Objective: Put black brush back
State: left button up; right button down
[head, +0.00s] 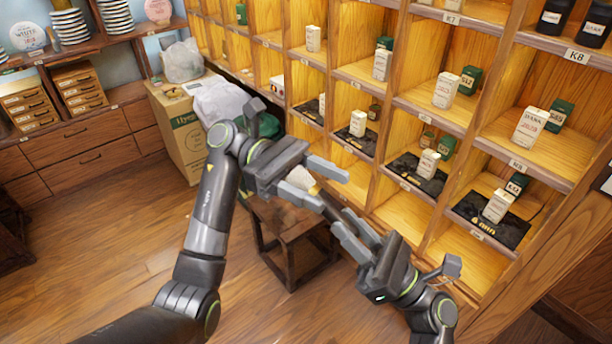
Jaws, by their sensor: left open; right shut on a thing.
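My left gripper (333,190) is open, above a small dark wooden stool, with its fingers pointing right. My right gripper (346,224) is lower and to the right, in front of the shelf, its fingers pointing up and left. It is shut on a thin dark stick, which looks like the black brush (331,208). The stick reaches up toward the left gripper's fingertips. A pale piece with a yellowish part (303,179) shows between the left fingers. I cannot tell whether it belongs to the brush. The fingers hide much of this area.
A wooden cubby shelf (405,212) with small boxes and dark mats fills the right side. The stool (290,250) stands below my grippers. A cardboard box (182,137) with pale bags on it is behind my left arm. The floor at left is clear.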

pick_arm(q)
jog(key=shift+c, duration=0.2)
jog(key=c, duration=0.9)
pick_arm(e)
jog(key=c, duration=2.2)
grip_release()
pick_arm(q)
grip_shut()
pick_arm(e)
jog(key=c, duration=1.1)
grip_release()
jog(key=shift+f, duration=0.1)
